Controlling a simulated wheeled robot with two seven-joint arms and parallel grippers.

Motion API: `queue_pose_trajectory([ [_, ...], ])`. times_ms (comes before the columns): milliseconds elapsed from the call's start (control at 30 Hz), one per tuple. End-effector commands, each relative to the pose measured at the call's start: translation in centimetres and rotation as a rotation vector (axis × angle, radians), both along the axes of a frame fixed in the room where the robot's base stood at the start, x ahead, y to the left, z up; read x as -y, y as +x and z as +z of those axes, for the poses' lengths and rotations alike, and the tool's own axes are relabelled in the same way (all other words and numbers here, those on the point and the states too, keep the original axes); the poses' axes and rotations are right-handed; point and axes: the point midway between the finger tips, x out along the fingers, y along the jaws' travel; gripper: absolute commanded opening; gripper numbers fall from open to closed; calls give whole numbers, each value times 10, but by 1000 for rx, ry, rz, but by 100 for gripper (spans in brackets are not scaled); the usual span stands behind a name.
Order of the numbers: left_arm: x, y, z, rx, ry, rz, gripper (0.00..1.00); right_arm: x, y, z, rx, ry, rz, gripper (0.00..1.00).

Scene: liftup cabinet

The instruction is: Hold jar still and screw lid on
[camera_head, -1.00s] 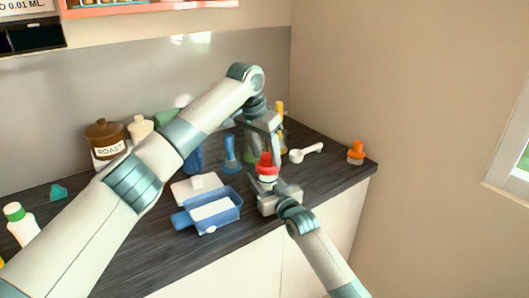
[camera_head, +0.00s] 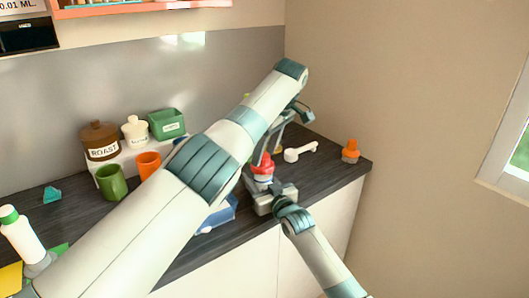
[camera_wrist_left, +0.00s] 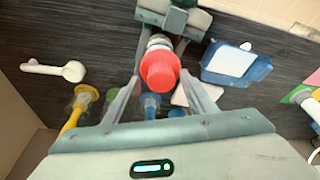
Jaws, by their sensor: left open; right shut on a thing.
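The jar (camera_head: 262,180) is small and pale and stands upright between the jaws of my right gripper (camera_head: 264,190), which is shut on it. A red lid (camera_head: 263,166) sits on top of the jar; whether it is threaded on cannot be told. My left gripper (camera_wrist_left: 160,72) is open, pointing down over the jar, with one finger on each side of the red lid (camera_wrist_left: 160,69). In the left wrist view the jar's pale body (camera_wrist_left: 159,42) shows just beyond the lid. In the head view my left arm hides part of the lid's surroundings.
A blue tray (camera_wrist_left: 236,64) lies close beside the jar. A white scoop (camera_head: 300,152) and an orange-capped bottle (camera_head: 350,151) stand to the right. Green (camera_head: 111,182) and orange (camera_head: 147,166) mugs are at the left. The counter's front edge is near.

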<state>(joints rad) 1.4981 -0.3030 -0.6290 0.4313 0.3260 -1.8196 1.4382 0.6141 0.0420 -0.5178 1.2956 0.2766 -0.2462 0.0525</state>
Motion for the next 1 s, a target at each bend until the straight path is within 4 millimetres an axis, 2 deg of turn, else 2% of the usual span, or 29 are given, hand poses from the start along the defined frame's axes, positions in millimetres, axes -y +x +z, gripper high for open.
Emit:
queue_pose_trajectory([
  [200,1,-2,-1,-1,3,83,51,0,0,0,0,0,0,0],
  [1000,0,-1,-7,0,3,80,51,0,0,0,0,0,0,0],
])
